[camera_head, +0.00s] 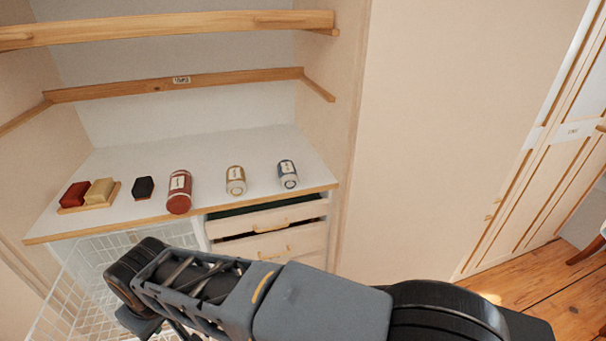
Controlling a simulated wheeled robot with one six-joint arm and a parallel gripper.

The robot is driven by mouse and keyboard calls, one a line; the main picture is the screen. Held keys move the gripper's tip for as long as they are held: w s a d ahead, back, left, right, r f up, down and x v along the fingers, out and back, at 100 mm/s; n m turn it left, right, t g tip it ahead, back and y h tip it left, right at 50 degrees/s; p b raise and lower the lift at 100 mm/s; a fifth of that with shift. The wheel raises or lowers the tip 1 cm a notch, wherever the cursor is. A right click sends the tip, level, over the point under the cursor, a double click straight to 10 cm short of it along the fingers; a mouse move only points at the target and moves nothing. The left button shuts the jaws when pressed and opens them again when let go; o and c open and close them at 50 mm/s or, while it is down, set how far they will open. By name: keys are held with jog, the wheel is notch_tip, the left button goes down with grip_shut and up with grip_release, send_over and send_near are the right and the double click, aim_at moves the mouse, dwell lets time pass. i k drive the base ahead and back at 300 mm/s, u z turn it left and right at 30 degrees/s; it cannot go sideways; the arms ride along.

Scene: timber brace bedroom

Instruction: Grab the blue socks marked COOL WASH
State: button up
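A small rolled bundle in blue and white (288,174), with a pale label, lies at the right end of the white shelf top. It looks like the blue socks, but the label's words are too small to read. A similar tan and white roll (236,181) lies to its left. A larger red roll with a white label (179,192) lies further left. My arm crosses the bottom of the view, in front of and below the shelf. Its far end runs down out of the picture at the lower left, and my gripper's fingers do not show.
A red block (74,194) and a yellow block (101,192) sit on a wooden tray, beside a black block (143,187). Wooden rails (180,84) hang above. Slightly open drawers (270,226) and a white wire basket (75,290) are below.

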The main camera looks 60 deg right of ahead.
aim_at(289, 180)
jog(key=u, duration=0.75)
jog(key=k, duration=1.55)
jog(key=z, duration=2.6)
jog(key=i, duration=0.5)
jog(key=u, duration=0.05)
